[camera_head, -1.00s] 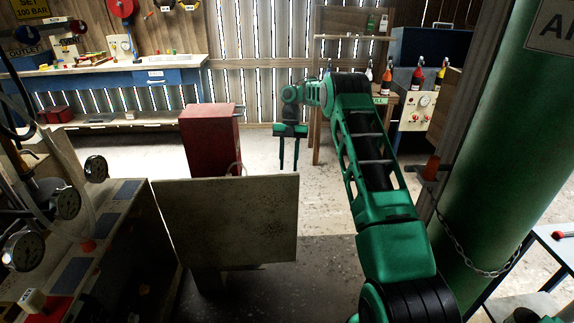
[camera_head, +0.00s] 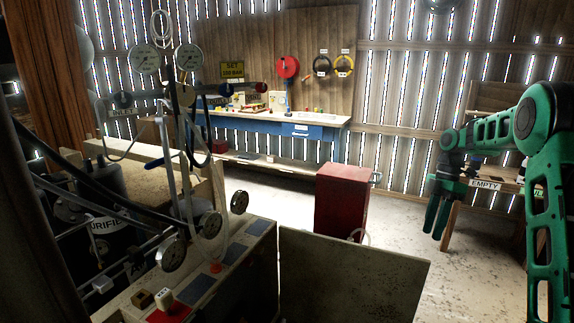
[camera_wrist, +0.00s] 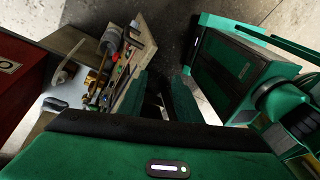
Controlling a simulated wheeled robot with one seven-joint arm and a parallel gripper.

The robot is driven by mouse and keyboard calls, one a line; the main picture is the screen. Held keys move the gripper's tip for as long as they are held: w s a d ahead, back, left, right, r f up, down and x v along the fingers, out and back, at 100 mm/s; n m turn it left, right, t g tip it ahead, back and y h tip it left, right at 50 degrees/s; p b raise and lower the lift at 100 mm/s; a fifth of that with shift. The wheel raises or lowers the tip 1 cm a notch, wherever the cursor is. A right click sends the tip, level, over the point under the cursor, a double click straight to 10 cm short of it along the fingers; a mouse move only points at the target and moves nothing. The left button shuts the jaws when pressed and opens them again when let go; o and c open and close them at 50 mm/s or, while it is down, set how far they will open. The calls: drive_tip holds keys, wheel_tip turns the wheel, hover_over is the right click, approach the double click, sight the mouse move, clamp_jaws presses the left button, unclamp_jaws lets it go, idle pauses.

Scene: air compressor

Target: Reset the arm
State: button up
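My green arm (camera_head: 545,190) reaches in from the right edge of the head view, bent at the elbow. My gripper (camera_head: 434,230) hangs from its end with both fingers pointing down, to the right of the red cabinet (camera_head: 342,202). In the wrist view my gripper (camera_wrist: 158,88) shows two green fingers with a gap between them and nothing held. The red cabinet's side shows at the left of that view (camera_wrist: 20,85). My own arm and body fill much of its right side.
A panel with gauges (camera_head: 205,270) and a pale board (camera_head: 350,278) stand in front at left and centre. A blue-fronted workbench (camera_head: 300,131) stands along the back wall. A stand with an "EMPTY" label (camera_head: 486,184) is behind my gripper. Floor between shows clear.

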drive_tip(key=s+a+r+m+t+h, duration=0.1)
drive_tip(key=s+r+m, duration=0.3)
drive_tip(key=s+m, duration=0.45)
drive_tip(key=s+a+r+m+t, duration=0.1)
drive_tip(key=s+r+m, duration=0.35)
drive_tip(key=s, duration=0.75)
drive_tip(key=s+f+m, duration=0.3)
drive_tip(key=s+m, duration=0.2)
drive_tip(key=s, duration=0.5)
drive_tip(key=s+f+m+h, duration=0.1)
drive_tip(key=s+f+m, duration=0.2)
drive_tip(key=s+m, duration=0.3)
drive_tip(key=s, duration=0.4)
drive_tip(key=shift+s+a+m+t, duration=0.3)
drive_tip(key=shift+d, duration=0.1)
